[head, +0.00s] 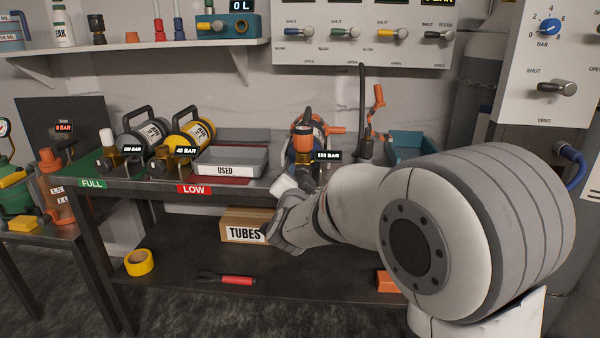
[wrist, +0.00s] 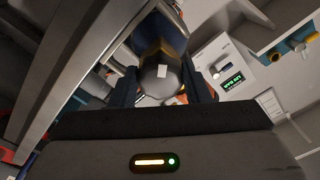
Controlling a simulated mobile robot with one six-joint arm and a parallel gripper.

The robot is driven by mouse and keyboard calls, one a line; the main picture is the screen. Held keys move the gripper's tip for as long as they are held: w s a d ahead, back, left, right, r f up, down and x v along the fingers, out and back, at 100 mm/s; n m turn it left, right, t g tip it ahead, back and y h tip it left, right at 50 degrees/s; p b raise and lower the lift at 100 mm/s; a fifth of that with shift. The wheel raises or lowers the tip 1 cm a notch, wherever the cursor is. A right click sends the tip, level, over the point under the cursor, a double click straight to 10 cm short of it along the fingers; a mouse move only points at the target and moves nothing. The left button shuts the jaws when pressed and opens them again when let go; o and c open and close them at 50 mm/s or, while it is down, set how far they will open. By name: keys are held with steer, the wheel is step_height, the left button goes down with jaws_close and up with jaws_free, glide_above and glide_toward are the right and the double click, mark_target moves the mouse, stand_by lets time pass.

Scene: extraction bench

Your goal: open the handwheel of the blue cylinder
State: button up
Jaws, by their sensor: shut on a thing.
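The blue cylinder (head: 290,158) lies on the bench at the middle, partly hidden by its fittings and my arm. A small display beside it reads about 150 BAR. In the wrist view a dark round handwheel (wrist: 158,82) with a white mark on its face sits between my two fingers, with a dark blue body (wrist: 172,30) behind it. My gripper (wrist: 178,88) is shut on this handwheel. In the head view my wrist hides most of the grip, and the wheel's turn cannot be told.
A grey cylinder (head: 142,137) and a yellow cylinder (head: 192,135) lie to the left. A grey USED tray (head: 230,162) stands between them and the blue one. An orange hand tool (head: 377,104) stands behind on the right. A TUBES box (head: 243,225) is on the lower shelf.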

steer(key=n+p, duration=0.5)
steer(key=n, duration=0.4)
steer(key=n+p, duration=0.5)
steer(key=n, duration=0.4)
steer(key=n+p, duration=0.5)
steer(key=n, duration=0.5)
steer(key=shift+d+r, duration=0.1)
steer(key=shift+d, duration=0.2)
steer(key=o, duration=1)
steer(key=shift+s, duration=0.1)
